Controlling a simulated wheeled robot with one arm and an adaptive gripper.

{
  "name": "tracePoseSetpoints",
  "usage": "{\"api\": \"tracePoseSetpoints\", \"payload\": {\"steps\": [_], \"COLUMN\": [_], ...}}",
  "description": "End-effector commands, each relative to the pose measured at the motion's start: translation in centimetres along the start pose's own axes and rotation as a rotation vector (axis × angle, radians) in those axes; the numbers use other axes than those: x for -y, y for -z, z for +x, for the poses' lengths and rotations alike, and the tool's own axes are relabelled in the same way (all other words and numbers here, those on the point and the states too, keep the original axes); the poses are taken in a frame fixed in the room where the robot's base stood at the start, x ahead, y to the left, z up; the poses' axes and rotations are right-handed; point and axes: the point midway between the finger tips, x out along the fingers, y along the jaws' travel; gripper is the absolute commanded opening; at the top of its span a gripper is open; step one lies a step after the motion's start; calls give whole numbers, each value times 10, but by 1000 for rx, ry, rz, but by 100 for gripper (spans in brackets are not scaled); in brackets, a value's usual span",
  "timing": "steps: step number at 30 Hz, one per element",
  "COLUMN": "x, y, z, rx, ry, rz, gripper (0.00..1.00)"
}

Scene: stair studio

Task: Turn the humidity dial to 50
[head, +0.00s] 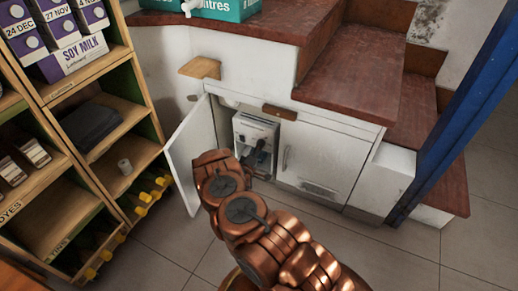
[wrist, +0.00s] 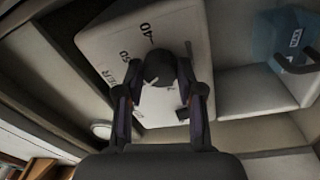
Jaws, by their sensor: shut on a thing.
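The humidity dial (wrist: 160,66) is a dark round knob on a pale panel (wrist: 110,45) with printed numbers in the wrist view. A 40 and what looks like a 50 show beside the knob, on its upper-left side. The panel appears tilted in this view. My gripper (wrist: 159,80) is shut on the dial, with one finger on each side. Which number the dial points to cannot be told. In the head view the white device (head: 257,126) stands inside the open cupboard, and my gripper (head: 258,158) is in front of it, hiding the dial.
An open white cupboard door (head: 190,157) stands left of my arm. A closed door (head: 320,158) is on the right, below the wooden steps (head: 350,80). A shelf unit (head: 75,175) stands at left. A blue container (wrist: 282,38) shows beside the device in the wrist view.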

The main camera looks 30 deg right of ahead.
Motion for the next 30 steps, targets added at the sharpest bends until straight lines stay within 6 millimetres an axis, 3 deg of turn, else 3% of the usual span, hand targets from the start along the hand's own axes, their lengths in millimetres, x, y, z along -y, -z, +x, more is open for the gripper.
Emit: {"api": "tracePoseSetpoints", "payload": {"steps": [30], "x": [3], "y": [4], "z": [0], "rx": [54], "ry": [-56], "rz": [879], "gripper": [2]}}
